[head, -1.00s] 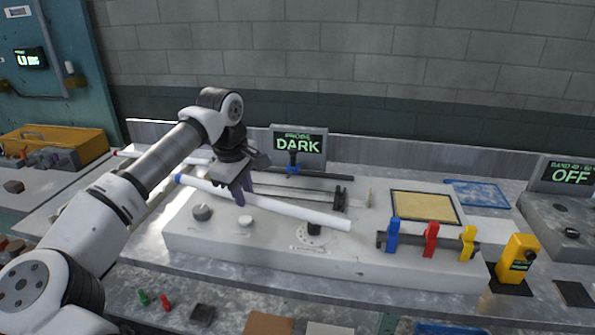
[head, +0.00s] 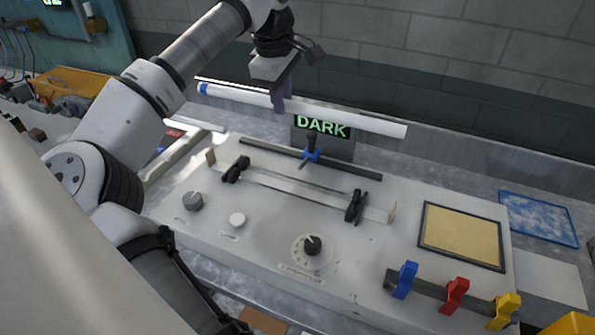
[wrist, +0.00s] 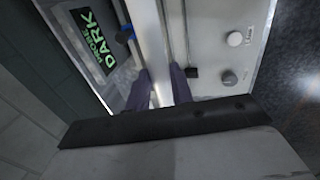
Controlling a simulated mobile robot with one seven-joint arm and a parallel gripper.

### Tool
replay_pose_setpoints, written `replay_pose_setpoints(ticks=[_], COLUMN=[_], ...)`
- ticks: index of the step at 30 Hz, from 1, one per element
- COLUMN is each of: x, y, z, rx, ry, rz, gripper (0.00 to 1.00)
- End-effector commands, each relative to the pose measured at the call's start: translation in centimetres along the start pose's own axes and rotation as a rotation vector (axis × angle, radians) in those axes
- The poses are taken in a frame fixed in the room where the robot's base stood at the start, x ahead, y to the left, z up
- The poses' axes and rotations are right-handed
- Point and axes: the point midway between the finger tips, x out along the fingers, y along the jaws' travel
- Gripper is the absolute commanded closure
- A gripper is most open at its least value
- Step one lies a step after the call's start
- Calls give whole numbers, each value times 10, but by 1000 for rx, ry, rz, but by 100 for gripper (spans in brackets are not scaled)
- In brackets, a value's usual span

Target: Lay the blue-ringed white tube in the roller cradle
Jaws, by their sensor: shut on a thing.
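My gripper (head: 282,103) is shut on the white tube (head: 345,117) near its middle and holds it in the air. The tube's blue ring (head: 205,88) is at its left end. The tube tilts slightly down to the right in the head view and overlaps the lower wall behind the bench. In the wrist view the tube (wrist: 152,38) runs between the two purple fingers (wrist: 160,88). The roller cradle, with a left black roller stand (head: 236,169) and a right one (head: 355,206), is on the grey console, below the tube in the picture. No tube lies in it.
The DARK probe display (head: 322,126) and a blue-clamped probe (head: 311,154) stand behind the cradle. Knobs, including a dial (head: 312,246), are in front. Blue, red (head: 455,295) and yellow levers are front right. A tan pad (head: 460,236) lies right of the cradle.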

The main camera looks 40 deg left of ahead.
Motion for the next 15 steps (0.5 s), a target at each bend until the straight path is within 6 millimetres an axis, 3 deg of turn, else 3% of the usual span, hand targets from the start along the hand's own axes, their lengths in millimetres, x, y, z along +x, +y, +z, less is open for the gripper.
replay_pose_setpoints(ticks=[15], x=[106], y=[-22], z=[0], rx=[0], ry=[-1], rz=[0], gripper=[100])
